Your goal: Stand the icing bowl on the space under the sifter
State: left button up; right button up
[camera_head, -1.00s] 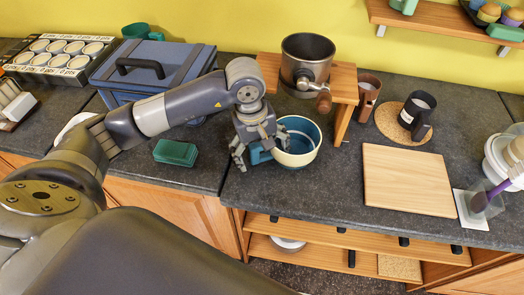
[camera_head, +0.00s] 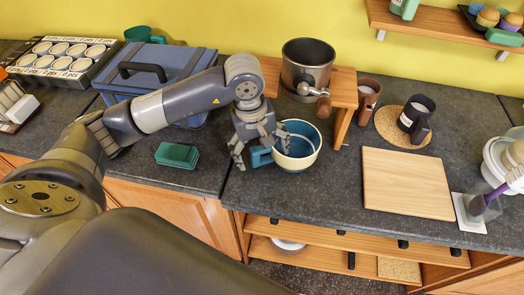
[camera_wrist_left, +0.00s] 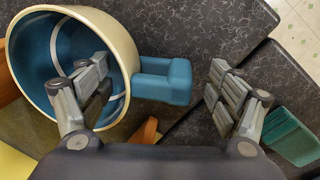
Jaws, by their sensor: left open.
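The icing bowl (camera_head: 311,158), cream outside and blue inside with a blue handle, stands upright on the dark counter, just in front of the sifter stand. The sifter (camera_head: 307,60), a metal pot with a side crank, sits on a wooden stand (camera_head: 343,88); the space under it is mostly hidden by the bowl and my arm. My left gripper (camera_head: 262,160) is open at the bowl's left side. In the left wrist view the bowl (camera_wrist_left: 125,38) shows with its handle (camera_wrist_left: 170,82) between the spread fingers; one finger overlaps the bowl opening. My right gripper is out of view.
A blue lidded box (camera_head: 150,75) and a green block (camera_head: 177,155) are to the left. A brown cup (camera_head: 367,95), a dark mug (camera_head: 415,118) on a cork mat and a wooden board (camera_head: 408,182) are to the right. A shelf (camera_head: 440,22) hangs above right.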

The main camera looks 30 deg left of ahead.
pick_arm(q)
jog(key=shift+s+a+r+p, duration=0.15)
jog(key=shift+r+p, duration=0.5)
jog(key=shift+r, duration=0.8)
jog(key=shift+s+a+r+p, duration=0.15)
jog(key=shift+r+p, duration=0.45)
jog(key=shift+r, duration=0.8)
notch_tip(320, 180, up, 12)
jog(key=s+a, duration=0.1)
jog(key=shift+s+f, duration=0.1)
jog(key=shift+s, duration=0.05)
